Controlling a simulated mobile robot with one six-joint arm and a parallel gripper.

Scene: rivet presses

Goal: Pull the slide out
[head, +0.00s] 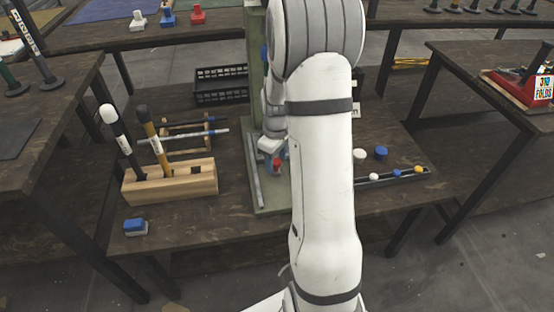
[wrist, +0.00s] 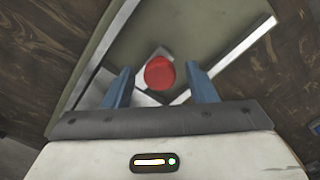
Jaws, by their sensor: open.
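A round red knob (wrist: 159,73) shows in the wrist view, above a pale metal piece (wrist: 150,99) that may be the slide. My gripper (wrist: 160,68) is open, with one blue finger on each side of the knob. Gaps show between the knob and both fingers; I cannot tell their heights apart. Pale metal rails (wrist: 235,58) lie on the green base plate (wrist: 190,30). In the head view the red knob (head: 277,164) shows just left of my arm, at the green press (head: 257,75). My arm hides most of the press and its slide.
A wooden block (head: 200,184) with two upright tools stands left of the press, with a small blue block (head: 135,226) in front. A black crate (head: 222,84) is behind. A dark tray (head: 400,178) with small coloured pieces lies to the right.

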